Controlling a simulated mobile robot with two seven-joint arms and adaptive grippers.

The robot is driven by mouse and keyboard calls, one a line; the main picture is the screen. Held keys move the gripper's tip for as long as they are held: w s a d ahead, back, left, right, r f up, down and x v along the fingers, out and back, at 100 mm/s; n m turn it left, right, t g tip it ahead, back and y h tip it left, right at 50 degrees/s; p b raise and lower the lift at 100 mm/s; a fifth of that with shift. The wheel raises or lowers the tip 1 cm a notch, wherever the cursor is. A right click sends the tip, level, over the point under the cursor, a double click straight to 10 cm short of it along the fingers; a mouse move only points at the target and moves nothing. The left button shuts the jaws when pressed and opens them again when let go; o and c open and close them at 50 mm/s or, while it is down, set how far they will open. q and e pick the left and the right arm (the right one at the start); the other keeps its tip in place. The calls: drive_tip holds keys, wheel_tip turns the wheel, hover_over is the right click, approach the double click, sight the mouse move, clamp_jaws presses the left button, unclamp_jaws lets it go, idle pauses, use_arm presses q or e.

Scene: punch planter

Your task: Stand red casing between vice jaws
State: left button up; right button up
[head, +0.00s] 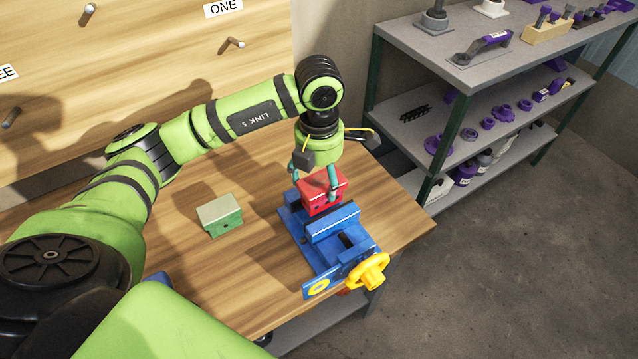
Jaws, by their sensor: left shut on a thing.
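The red casing (320,201) is a small box at the far end of the blue vice (329,256). My left gripper (317,184) points down from above and is shut on the red casing, with a teal finger on either side. The casing looks to be at or just above the gap behind the near blue jaw (334,223); I cannot tell whether it touches the vice bed. The far jaw is mostly hidden behind the casing and gripper. The vice has a yellow handwheel (369,272) at its near end. My right gripper is not in view.
A green casing (220,215) stands on the wooden table (180,262) left of the vice. The table's right edge is close to the vice. A grey shelf unit (478,68) with purple tools stands at the right. A wooden panel with pegs (140,70) rises behind.

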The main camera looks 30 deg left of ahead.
use_arm(q)
drive_tip(key=shift+f+p, duration=0.9)
drive_tip(key=shift+f, duration=1.05)
drive_tip(key=shift+f, duration=0.1)
drive_tip(key=shift+f, duration=0.15)
drive_tip(key=o, duration=1.7)
